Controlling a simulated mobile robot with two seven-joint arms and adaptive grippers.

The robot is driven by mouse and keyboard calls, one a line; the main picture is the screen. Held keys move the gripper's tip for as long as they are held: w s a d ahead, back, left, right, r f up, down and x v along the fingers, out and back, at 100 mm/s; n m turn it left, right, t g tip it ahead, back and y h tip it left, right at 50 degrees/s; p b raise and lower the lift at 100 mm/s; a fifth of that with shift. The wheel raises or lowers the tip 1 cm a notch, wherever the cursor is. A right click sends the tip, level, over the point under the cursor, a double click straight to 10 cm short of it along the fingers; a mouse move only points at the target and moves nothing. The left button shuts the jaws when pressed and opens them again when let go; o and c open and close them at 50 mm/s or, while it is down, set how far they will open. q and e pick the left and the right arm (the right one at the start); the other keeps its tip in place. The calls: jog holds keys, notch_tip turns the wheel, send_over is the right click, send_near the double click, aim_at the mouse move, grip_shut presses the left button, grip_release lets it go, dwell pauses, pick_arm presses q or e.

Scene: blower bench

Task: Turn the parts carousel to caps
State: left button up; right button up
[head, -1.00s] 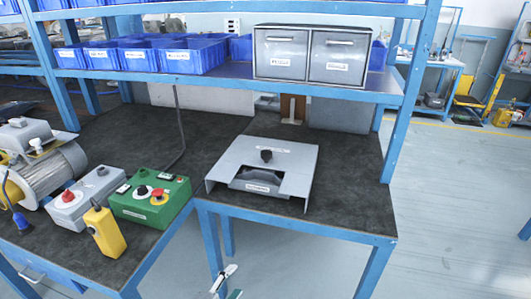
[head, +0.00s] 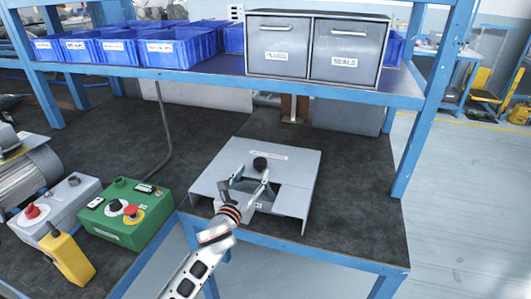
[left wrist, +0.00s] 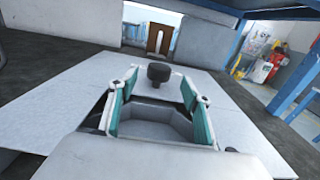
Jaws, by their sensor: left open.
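The parts carousel (head: 222,178) is a grey metal housing on the dark bench top, with a cut-out in its front. A black knob (head: 260,163) stands on its top; it also shows in the left wrist view (left wrist: 158,75). My left gripper (head: 251,178) is over the front cut-out, open and empty, its fingers pointing toward the knob but apart from it. In the left wrist view, a grey compartment (left wrist: 155,132) shows between the two fingers (left wrist: 160,88). My gripper covers much of the cut-out, and the label there cannot be read. My right gripper is out of view.
A green control box (head: 125,212) with a red button, a grey box (head: 65,203) and a yellow pendant (head: 70,258) stand to the left. Blue bins (head: 170,47) and grey drawers (head: 315,50) sit on the shelf above. The bench right of the carousel is clear.

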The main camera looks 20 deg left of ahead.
aim_at(258, 165)
pick_arm(q)
jog(key=shift+w, duration=0.35)
jog(key=shift+w+r, duration=0.1)
jog(key=shift+w, duration=0.7)
jog(key=w+b, duration=0.1)
jog(key=w, duration=0.2)
jog(key=shift+w+d, duration=0.1)
jog(key=shift+w, duration=1.1)
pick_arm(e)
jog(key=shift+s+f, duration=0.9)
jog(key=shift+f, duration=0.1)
